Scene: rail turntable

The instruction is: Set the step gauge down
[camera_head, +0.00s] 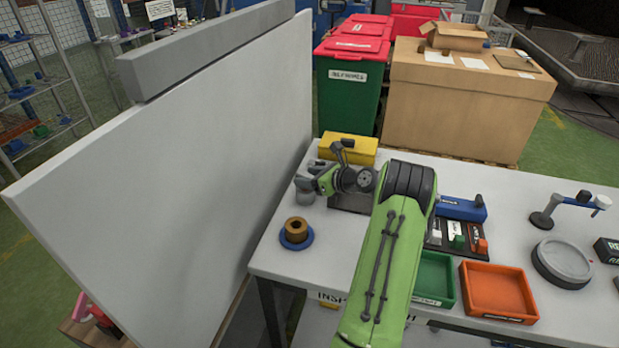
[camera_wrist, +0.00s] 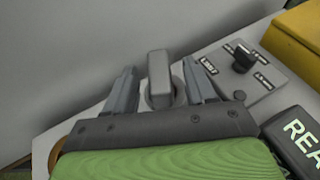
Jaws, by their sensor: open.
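My gripper (camera_wrist: 161,82) is open, with one finger on each side of a grey upright piece (camera_wrist: 159,72) and a gap visible at both sides. The piece has a narrow rounded block above a round base. I cannot tell for sure that it is the step gauge. In the head view my gripper (camera_head: 311,184) is at the far left of the white bench (camera_head: 335,243), by a grey round base (camera_head: 304,191). My wrist and arm hide part of this spot.
A grey panel with a black knob (camera_wrist: 243,60) is right of the fingers. A yellow box (camera_head: 348,149) lies behind, and a tall grey wall panel (camera_head: 190,170) stands close on the left. A brown ring on a blue base (camera_head: 296,233), a green tray (camera_head: 434,280) and an orange tray (camera_head: 498,290) are nearer.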

